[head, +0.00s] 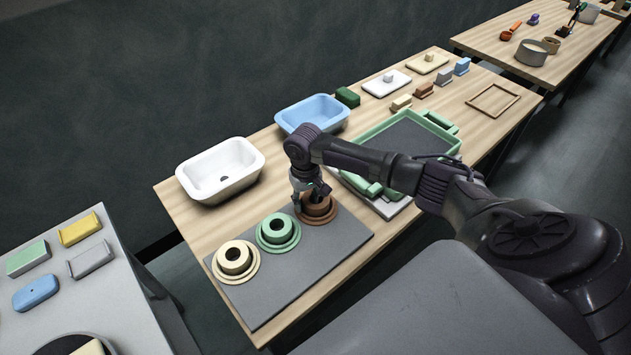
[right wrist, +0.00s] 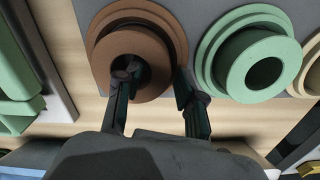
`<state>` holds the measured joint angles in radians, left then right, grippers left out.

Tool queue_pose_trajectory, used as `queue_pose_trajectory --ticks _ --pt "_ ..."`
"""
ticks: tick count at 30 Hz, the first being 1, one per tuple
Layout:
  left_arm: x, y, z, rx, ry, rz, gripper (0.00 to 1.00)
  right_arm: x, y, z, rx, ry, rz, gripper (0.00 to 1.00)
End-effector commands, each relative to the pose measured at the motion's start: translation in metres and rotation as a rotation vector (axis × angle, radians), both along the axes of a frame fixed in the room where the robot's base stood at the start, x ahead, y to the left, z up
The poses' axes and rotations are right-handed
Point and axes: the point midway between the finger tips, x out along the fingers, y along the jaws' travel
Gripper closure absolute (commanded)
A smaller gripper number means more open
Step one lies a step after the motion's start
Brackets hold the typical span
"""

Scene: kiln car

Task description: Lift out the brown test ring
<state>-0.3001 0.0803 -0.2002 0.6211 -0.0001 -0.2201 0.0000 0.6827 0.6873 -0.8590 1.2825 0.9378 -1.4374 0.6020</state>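The brown test ring (head: 321,208) sits in a wider brown round holder (head: 331,217) at the far end of a grey mat. In the right wrist view, the ring (right wrist: 118,45) shows its dark hole and the holder's rim (right wrist: 168,22) around it. My right gripper (head: 309,199) is down at the ring, pointing downward. In the right wrist view, my right gripper (right wrist: 155,88) is open, with one finger over the hole and the other outside the ring's wall. Contact cannot be told. My left gripper is not in view.
A green ring (head: 277,231) and a cream ring (head: 236,260) stand in matching holders on the grey mat (head: 290,285). A green tray (head: 372,130), a white basin (head: 220,168) and a blue basin (head: 312,112) stand nearby. The mat's front part is bare.

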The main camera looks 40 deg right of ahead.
Motion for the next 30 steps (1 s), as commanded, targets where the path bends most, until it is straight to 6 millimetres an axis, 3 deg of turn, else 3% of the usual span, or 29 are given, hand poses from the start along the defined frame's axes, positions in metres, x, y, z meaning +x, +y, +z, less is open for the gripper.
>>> queue_pose_trajectory --ticks 25,30 --pt "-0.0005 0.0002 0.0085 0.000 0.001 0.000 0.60 0.0000 0.0003 -0.0004 0.000 0.001 0.001 0.61" --pt "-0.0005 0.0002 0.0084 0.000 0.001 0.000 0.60 0.0000 0.0003 -0.0004 0.000 0.001 0.001 0.88"
